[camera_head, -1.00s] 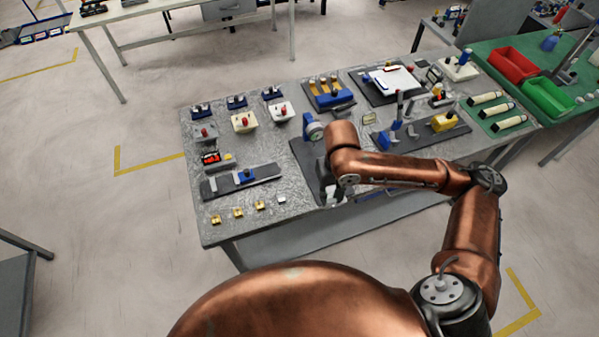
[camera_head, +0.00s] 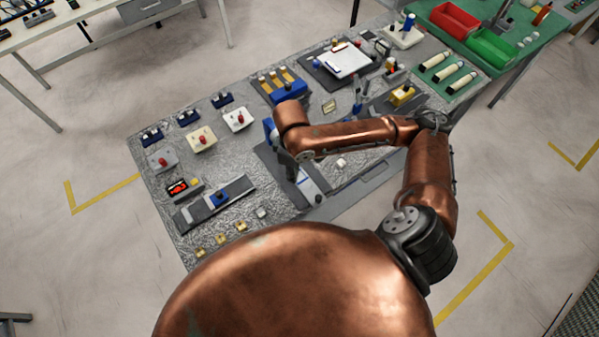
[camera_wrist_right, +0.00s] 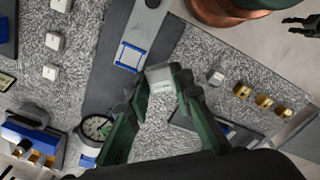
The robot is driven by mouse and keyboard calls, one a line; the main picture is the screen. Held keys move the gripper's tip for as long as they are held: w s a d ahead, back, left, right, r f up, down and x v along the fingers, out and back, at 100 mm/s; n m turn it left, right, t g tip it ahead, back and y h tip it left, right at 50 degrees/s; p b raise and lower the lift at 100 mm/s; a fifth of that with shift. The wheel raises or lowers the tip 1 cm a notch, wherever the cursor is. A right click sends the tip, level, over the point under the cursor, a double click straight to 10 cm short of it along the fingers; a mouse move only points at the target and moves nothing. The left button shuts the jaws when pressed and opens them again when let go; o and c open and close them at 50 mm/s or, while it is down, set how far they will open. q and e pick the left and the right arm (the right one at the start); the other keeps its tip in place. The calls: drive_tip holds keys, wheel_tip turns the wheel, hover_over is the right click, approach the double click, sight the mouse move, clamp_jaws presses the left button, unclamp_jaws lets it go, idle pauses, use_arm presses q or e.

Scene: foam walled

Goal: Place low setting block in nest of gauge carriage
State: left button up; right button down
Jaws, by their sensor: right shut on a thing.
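My right gripper (camera_wrist_right: 155,108) is shut on a small silver-white block (camera_wrist_right: 160,77) with a faint label. The block hangs between the fingertips, beside the gauge carriage (camera_wrist_right: 142,28). The carriage is a light grey bar on a dark base plate (camera_wrist_right: 100,80), and its blue-outlined nest (camera_wrist_right: 130,57) looks empty. In the head view, the carriage (camera_head: 308,190) shows partly below my right arm; the fingertips and held block are not clear there. My left gripper (camera_wrist_right: 299,26) shows only at the top right corner of the wrist view, its dark fingers apart.
A round dial gauge (camera_wrist_right: 97,127) stands on the base plate near the right gripper's finger. A loose silver block (camera_wrist_right: 216,77) and several brass blocks (camera_wrist_right: 264,102) lie on the mottled table.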

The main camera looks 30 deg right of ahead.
drive_tip(key=s+d+n+p, duration=0.2)
drive_tip(key=s+n+p, duration=0.4)
drive_tip(key=n, duration=1.1)
use_arm(q)
wheel_tip(320, 180, up, 12)
drive_tip(key=p, duration=0.5)
use_arm(e)
drive_tip(key=n+b, duration=0.6)
drive_tip(key=n, duration=0.5)
hover_over(300, 177)
drive_tip(key=f, duration=0.8)
drive_tip(key=shift+s+a, duration=0.1)
drive_tip(key=shift+s, duration=0.3)
drive_tip(key=shift+w+f, duration=0.4)
drive_tip(key=shift+f, duration=0.05)
wheel_tip(300, 177, down, 3)
drive_tip(key=shift+w+p, duration=0.1)
drive_tip(key=shift+p, duration=0.45)
use_arm(q)
drive_tip(key=f, duration=0.5)
drive_tip(key=shift+w, duration=0.35)
use_arm(e)
drive_tip(key=shift+f, duration=0.2)
